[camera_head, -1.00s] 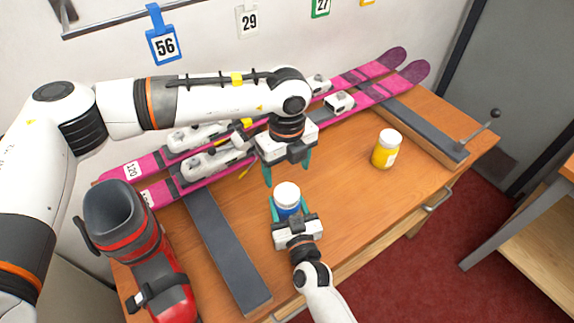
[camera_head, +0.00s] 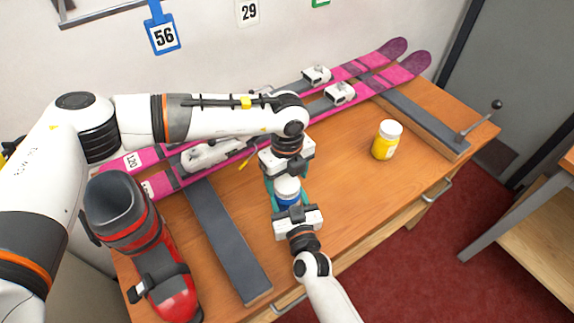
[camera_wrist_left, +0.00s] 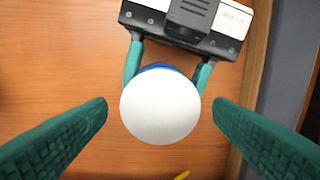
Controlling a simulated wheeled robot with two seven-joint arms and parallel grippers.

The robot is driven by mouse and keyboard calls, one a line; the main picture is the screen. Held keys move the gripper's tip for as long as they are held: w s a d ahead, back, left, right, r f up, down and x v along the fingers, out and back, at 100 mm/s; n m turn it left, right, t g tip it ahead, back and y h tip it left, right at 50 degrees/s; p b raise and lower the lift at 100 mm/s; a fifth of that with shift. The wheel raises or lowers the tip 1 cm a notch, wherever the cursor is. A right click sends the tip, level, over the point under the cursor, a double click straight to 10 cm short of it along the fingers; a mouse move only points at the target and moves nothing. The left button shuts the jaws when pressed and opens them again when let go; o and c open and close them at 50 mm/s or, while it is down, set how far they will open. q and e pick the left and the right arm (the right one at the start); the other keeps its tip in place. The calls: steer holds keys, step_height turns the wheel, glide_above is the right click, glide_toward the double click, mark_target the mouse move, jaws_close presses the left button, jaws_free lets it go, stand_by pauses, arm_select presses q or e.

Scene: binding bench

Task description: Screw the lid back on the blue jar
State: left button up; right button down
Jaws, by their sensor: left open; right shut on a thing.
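The blue jar (camera_head: 286,200) stands upright on the bench with the white lid (camera_head: 287,186) on its top. My right gripper (camera_head: 288,205) is shut on the jar from the front side. My left gripper (camera_head: 286,184) points down above the jar and is open, its teal fingers on both sides of the lid. In the left wrist view the lid (camera_wrist_left: 160,106) lies between the left fingers (camera_wrist_left: 160,112), with a gap on each side. Only a sliver of the blue jar (camera_wrist_left: 158,66) shows past the lid there. How tightly the lid sits cannot be seen.
A yellow jar (camera_head: 386,142) with a white lid stands at the right on the wooden bench (camera_head: 345,190). Pink skis (camera_head: 370,84) lie along the back. A red and grey ski boot (camera_head: 135,240) stands at the left. The bench between the two jars is clear.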

arm_select(q)
steer(key=shift+f, duration=0.5)
steer(key=c, duration=1)
